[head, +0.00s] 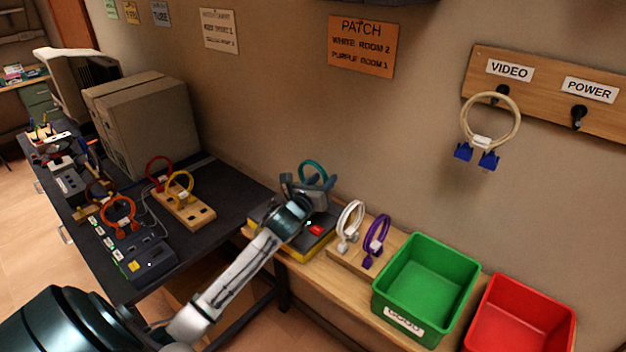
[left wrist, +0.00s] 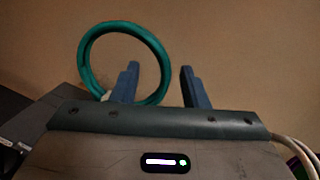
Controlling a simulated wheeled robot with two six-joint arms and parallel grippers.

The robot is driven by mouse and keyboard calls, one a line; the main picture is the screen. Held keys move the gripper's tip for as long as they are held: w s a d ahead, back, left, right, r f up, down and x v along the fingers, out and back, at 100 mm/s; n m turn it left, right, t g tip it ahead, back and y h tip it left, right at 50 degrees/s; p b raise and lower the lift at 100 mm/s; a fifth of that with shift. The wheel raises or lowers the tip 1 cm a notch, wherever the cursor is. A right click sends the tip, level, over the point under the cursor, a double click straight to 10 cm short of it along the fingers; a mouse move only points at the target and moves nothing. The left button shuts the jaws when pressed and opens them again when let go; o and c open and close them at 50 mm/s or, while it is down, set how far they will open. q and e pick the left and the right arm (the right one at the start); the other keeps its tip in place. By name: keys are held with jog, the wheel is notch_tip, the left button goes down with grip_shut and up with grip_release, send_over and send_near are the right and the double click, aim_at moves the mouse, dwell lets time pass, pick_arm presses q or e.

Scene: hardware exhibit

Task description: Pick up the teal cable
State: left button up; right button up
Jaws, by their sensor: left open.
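The teal cable (head: 314,168) is a coiled loop standing upright above the yellow-and-black device (head: 308,248) by the wall. My left gripper (head: 312,184) is right at it, open, and hides the cable's lower part in the head view. In the left wrist view the teal cable loop (left wrist: 84,62) stands at the left finger, which overlaps the ring's inside. I cannot tell whether the left finger touches the cable. My right gripper is not in view.
A white cable (head: 350,222) and a purple cable (head: 376,238) stand on a wooden holder just right of my gripper. A green bin (head: 425,285) and a red bin (head: 520,315) follow. A dark desk (head: 225,185) with orange, red and yellow cables is at left.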

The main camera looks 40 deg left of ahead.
pick_arm(q)
jog(key=shift+w+r+p, duration=0.15)
jog(key=shift+w, duration=0.45)
jog(key=shift+w+r+p, duration=0.15)
jog(key=shift+w, duration=0.4)
jog(key=shift+w+f, duration=0.15)
jog(key=shift+w, duration=0.25)
jog(key=shift+a, duration=0.1)
pick_arm(e)
jog(key=shift+w+r, duration=0.1)
jog(key=shift+r, duration=0.7)
pick_arm(q)
grip_shut()
